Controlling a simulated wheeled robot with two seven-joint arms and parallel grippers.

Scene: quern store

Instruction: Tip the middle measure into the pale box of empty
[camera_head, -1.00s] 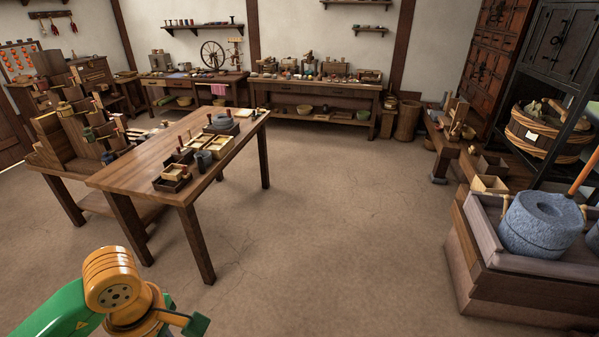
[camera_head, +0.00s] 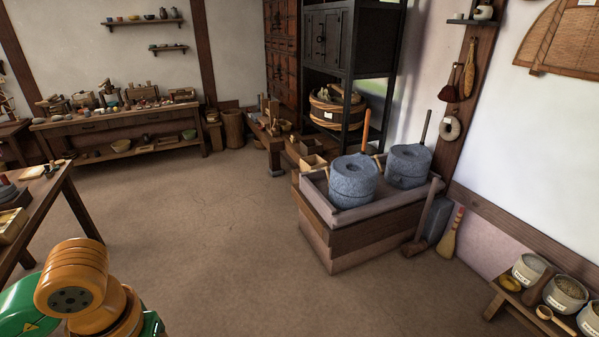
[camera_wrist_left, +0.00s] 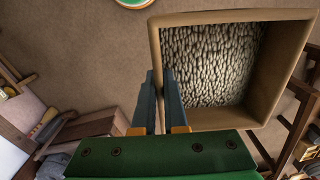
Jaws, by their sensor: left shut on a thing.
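In the left wrist view, my left gripper (camera_wrist_left: 160,85) is shut on the near-left wall of a square wooden measure (camera_wrist_left: 282,62). One finger shows on each side of that wall. I cannot tell whether this is the middle measure. In the head view my left arm is low at the left, and its gripper is not visible there. A pale box (camera_head: 11,228) sits on the table at the left edge, partly cut off; its contents are unclear. My right gripper is not in view.
The table (camera_head: 45,212) is at the left edge. Two stone querns (camera_head: 353,180) (camera_head: 409,165) stand in a wooden trough (camera_head: 350,240) at right. A low bench with grain bowls (camera_head: 566,293) is at lower right. The central floor (camera_head: 200,220) is clear.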

